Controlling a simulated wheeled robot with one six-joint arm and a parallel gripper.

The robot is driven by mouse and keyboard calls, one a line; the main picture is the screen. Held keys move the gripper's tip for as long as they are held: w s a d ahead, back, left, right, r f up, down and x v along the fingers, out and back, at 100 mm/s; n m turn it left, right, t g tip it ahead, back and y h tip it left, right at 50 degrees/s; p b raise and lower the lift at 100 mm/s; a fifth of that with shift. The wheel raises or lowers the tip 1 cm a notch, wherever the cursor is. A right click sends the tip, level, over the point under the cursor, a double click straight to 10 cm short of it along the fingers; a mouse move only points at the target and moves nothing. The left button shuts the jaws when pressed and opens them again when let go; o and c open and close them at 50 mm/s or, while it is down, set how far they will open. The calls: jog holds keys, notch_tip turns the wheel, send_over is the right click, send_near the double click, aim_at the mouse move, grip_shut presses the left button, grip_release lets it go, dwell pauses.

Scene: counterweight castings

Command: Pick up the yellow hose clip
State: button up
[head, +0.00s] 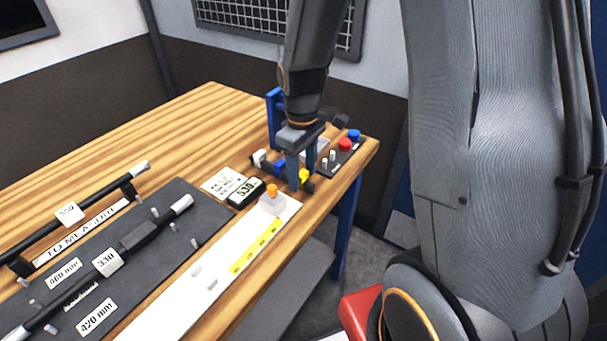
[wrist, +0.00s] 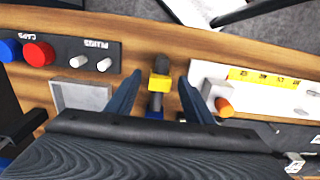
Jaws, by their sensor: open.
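The yellow hose clip (wrist: 159,82) shows in the wrist view as a small yellow block on a dark and blue piece, between my two fingers and a little beyond their tips. In the head view the yellow clip (head: 305,176) shows beside my fingers near the table's right end, partly hidden by them. My gripper (head: 300,180) points down over it. In the wrist view my gripper (wrist: 160,77) is open, with one finger on each side of the clip's line and clear gaps to it. I cannot tell the exact height of the fingertips above the clip.
A dark board with a red cap (wrist: 39,54), a blue cap (wrist: 10,50) and white plugs (wrist: 104,65) lies left of the clip in the wrist view. A white board with an orange knob (head: 272,190) lies on the other side. The wooden table (head: 160,125) has free room at the back left.

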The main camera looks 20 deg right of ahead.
jog(key=shift+f, duration=0.3)
jog(key=c, duration=0.9)
jog(key=shift+r, duration=0.1)
